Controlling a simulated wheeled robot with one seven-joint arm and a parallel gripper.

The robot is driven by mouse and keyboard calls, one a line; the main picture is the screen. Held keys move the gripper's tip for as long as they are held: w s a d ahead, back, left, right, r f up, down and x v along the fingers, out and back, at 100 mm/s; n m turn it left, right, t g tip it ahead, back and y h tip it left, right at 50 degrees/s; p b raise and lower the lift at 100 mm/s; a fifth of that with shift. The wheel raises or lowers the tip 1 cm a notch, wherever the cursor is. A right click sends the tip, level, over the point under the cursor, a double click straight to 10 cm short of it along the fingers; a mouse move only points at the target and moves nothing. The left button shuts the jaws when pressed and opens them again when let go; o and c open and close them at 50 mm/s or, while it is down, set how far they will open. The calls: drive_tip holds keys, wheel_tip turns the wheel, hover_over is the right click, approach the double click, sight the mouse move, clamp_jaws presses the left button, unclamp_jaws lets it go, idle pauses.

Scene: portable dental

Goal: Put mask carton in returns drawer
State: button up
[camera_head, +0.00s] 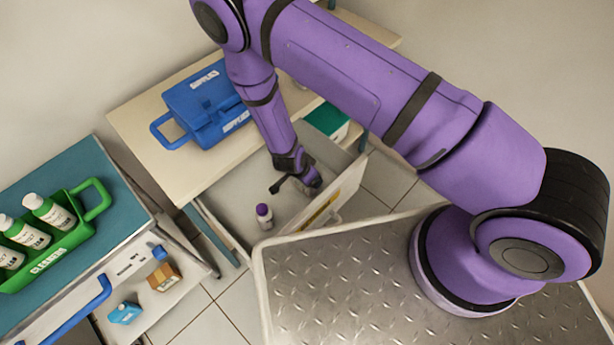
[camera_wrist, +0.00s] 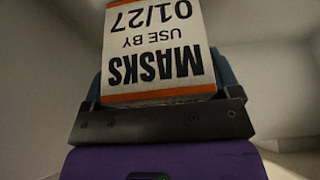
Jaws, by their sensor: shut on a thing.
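The mask carton shows in the wrist view (camera_wrist: 155,45) as a white box with orange edges, lettered "MASKS USE BY 01/27" upside down. My gripper (camera_wrist: 158,105) is shut on it. In the head view my gripper (camera_head: 297,182) is over an open drawer (camera_head: 233,205) under the cream table; the carton cannot be made out there. The drawer's front panel (camera_head: 350,190) bears a yellow label, too oblique to read. A small bottle with a purple cap (camera_head: 263,216) stands inside the drawer, left of and below my gripper.
A blue supplies case (camera_head: 205,105) stands on the cream table (camera_head: 135,115). At left, a green carrier (camera_head: 70,240) holds white bottles on a teal-topped cabinet; its open lower drawer holds a brown box (camera_head: 164,277) and a blue carton (camera_head: 125,312). My metal deck is close to the drawer front.

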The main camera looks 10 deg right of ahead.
drive_tip(key=shift+f, duration=0.65)
drive_tip(key=o, duration=0.8)
drive_tip(key=shift+f, duration=0.1)
drive_tip(key=v, duration=1.2)
drive_tip(key=shift+d, duration=0.1)
